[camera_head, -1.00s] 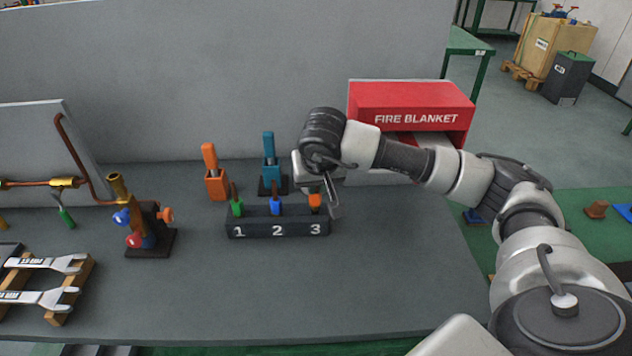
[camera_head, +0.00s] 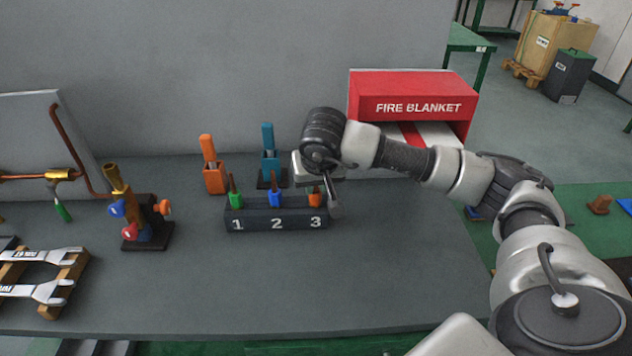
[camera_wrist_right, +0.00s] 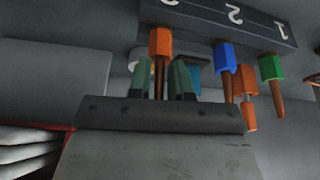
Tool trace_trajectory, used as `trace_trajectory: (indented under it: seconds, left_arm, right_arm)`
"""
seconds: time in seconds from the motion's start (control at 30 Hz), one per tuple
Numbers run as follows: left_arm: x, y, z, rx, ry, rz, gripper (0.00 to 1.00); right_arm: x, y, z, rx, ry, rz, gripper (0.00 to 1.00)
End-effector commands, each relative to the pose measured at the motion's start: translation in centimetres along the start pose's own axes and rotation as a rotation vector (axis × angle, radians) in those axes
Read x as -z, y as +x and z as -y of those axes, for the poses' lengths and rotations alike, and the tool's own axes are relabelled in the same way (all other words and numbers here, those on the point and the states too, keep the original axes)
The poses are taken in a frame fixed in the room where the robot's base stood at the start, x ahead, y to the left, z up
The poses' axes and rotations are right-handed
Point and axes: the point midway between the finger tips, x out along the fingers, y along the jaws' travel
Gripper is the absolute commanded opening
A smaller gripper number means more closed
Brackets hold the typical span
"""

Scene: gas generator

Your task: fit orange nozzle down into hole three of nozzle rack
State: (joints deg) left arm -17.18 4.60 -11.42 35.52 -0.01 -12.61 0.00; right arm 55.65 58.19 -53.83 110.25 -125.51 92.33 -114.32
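The dark nozzle rack (camera_head: 255,224), marked 1, 2 and 3, stands on the table; its numbered face also shows upside down in the wrist view (camera_wrist_right: 200,12). The orange nozzle (camera_head: 315,200) is upright at hole three, its orange body close against the rack's top. In the wrist view the orange nozzle (camera_wrist_right: 160,42) has its copper stem between my right gripper's fingers (camera_wrist_right: 160,80). The fingers look apart, with small gaps beside the stem. In the head view my right gripper (camera_head: 332,200) is at the rack's right end, partly hidden by its wrist. My left gripper is out of view.
A green nozzle (camera_head: 236,198) and a blue nozzle (camera_head: 274,197) stand at holes one and two. Behind are an orange holder (camera_head: 214,180) and a teal holder (camera_head: 270,160). A red fire blanket box (camera_head: 412,95) stands behind my right arm. The table front is clear.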

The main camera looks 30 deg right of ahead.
Motion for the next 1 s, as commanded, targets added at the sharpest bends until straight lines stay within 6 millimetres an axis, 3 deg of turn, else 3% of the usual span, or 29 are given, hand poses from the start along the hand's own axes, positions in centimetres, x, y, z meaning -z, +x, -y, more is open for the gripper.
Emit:
trace_trajectory:
  seconds: [0.03,0.13,0.47,1.0]
  left_arm:
    - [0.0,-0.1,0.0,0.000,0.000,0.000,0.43]
    - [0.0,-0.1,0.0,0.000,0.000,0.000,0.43]
    - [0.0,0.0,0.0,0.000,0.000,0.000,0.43]
    - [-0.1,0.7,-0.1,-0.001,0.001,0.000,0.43]
  right_arm:
    - [0.0,-0.1,0.0,0.000,0.000,-0.001,0.27]
    - [0.0,-0.1,0.0,0.000,0.000,0.000,0.40]
    - [0.1,-0.5,0.0,0.001,0.000,-0.001,0.40]
    - [0.1,-9.7,0.0,0.001,0.000,-0.003,0.40]
